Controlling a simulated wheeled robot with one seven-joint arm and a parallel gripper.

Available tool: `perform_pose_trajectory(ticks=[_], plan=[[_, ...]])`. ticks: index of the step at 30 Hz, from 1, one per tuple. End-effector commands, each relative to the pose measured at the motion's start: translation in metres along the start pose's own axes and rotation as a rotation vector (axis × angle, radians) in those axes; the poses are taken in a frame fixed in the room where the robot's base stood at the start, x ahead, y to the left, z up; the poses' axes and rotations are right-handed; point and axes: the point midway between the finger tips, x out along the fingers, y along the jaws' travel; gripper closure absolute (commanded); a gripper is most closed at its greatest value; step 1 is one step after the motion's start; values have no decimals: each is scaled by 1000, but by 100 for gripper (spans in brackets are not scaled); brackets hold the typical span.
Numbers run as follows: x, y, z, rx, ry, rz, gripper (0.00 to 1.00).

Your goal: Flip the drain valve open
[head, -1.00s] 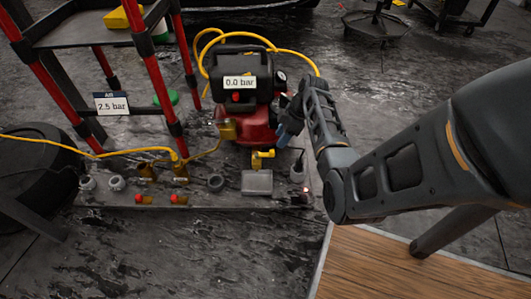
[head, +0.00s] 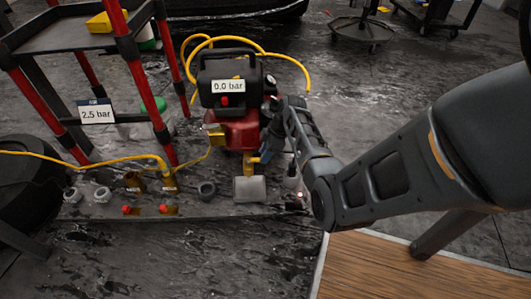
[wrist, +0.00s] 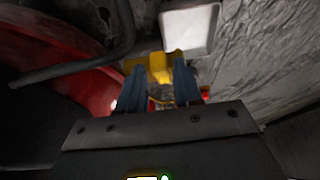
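The yellow drain valve (head: 252,169) is low at the front of the red compressor (head: 238,130), partly hidden by my gripper in the head view. In the wrist view the yellow valve (wrist: 164,66) lies at and just beyond my fingertips. My gripper (head: 266,150) is at the valve, with its two blue-grey fingers (wrist: 160,72) apart and a gap between them. I cannot tell whether either finger touches the valve. The compressor's display reads 0.0 bar.
A light grey box (head: 249,189) stands right below the valve; a pale block (wrist: 189,28) shows close by in the wrist view. Yellow hoses (head: 300,62) loop behind the compressor. Several fittings line the floor plate (head: 100,210). A red-legged rack (head: 120,40) stands left.

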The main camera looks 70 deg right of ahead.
Motion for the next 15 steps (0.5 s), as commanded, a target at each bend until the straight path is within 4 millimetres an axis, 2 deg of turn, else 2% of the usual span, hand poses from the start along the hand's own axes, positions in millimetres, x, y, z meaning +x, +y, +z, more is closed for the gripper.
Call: perform_pose_trajectory(ticks=[2,10,15], plan=[[0,0,0,0,0,0,74],[0,0,0,0,0,0,100],[0,0,0,1,0,0,100]])
